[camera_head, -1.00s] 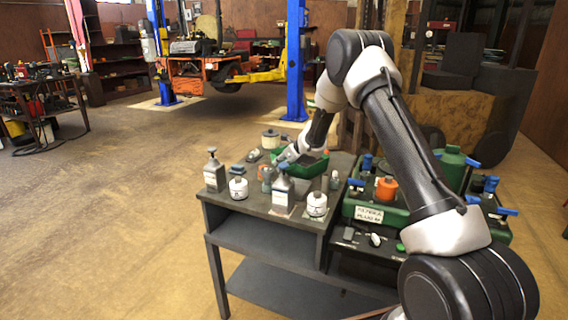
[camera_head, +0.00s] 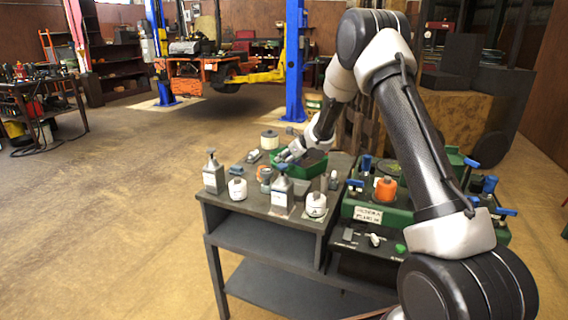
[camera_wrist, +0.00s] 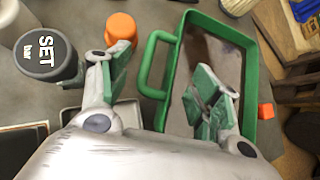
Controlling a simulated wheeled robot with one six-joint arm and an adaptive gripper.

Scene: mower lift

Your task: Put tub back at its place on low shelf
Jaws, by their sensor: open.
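A green tub with a loop handle on one side (camera_wrist: 244,40) lies open on the bench top, and its dark inside shows in the wrist view. In the head view the tub (camera_head: 313,168) is at the back of the bench, partly hidden by my arm. My gripper (camera_wrist: 160,68) is open. In the wrist view, one finger is left of the tub's handle and the other is over the tub's inside, with the handle and near wall between them. I cannot tell whether the fingers touch it. The low shelf (camera_head: 270,283) under the bench looks bare where visible.
A dark-lidded SET jar (camera_wrist: 45,57) and an orange cap (camera_wrist: 121,27) are close to my left finger. Pump bottles (camera_head: 281,190) and white jars (camera_head: 316,205) crowd the bench front. A green machine part (camera_head: 398,210) stands at right.

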